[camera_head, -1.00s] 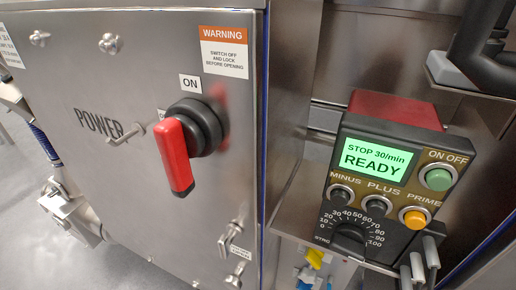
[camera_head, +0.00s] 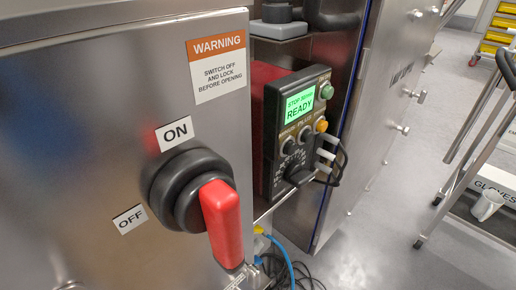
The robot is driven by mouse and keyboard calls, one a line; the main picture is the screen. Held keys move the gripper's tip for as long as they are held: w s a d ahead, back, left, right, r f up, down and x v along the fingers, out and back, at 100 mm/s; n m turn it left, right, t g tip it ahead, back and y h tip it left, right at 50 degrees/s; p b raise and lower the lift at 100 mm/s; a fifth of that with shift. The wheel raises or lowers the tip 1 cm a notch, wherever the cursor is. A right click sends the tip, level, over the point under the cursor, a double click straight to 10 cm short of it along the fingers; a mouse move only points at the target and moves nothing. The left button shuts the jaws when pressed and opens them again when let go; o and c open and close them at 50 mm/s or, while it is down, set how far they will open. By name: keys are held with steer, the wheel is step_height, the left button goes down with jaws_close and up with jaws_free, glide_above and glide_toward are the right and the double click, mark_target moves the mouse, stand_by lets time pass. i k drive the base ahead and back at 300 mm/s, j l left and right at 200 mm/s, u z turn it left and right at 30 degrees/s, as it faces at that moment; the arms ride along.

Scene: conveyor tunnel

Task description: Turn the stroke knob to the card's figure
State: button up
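The black pump control box (camera_head: 271,150) is mounted beyond the cabinet edge, seen at a slant. Its green display (camera_head: 299,103) reads READY, with a blurred line above it. The stroke knob (camera_head: 299,175) is the black dial low on the box's face; its scale and pointer are too small to read from here. A green button, an orange button and two dark buttons sit above the knob. No card with a figure can be made out. My gripper is not in view.
A red-handled power switch (camera_head: 222,222) juts from the steel cabinet (camera_head: 110,100) in front. Cables (camera_head: 338,165) hang at the box's right side. A trolley (camera_head: 470,150) stands at the right. The grey floor (camera_head: 400,255) between is open.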

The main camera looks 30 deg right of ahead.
mark_target(295, 175)
steer(key=k+z, duration=0.1)
steer(key=z, duration=0.25)
steer(key=k+l+z, duration=0.1)
steer(key=z, duration=0.2)
steer(key=k+l+z, duration=0.1)
steer(key=z, duration=0.25)
steer(key=l, duration=0.1)
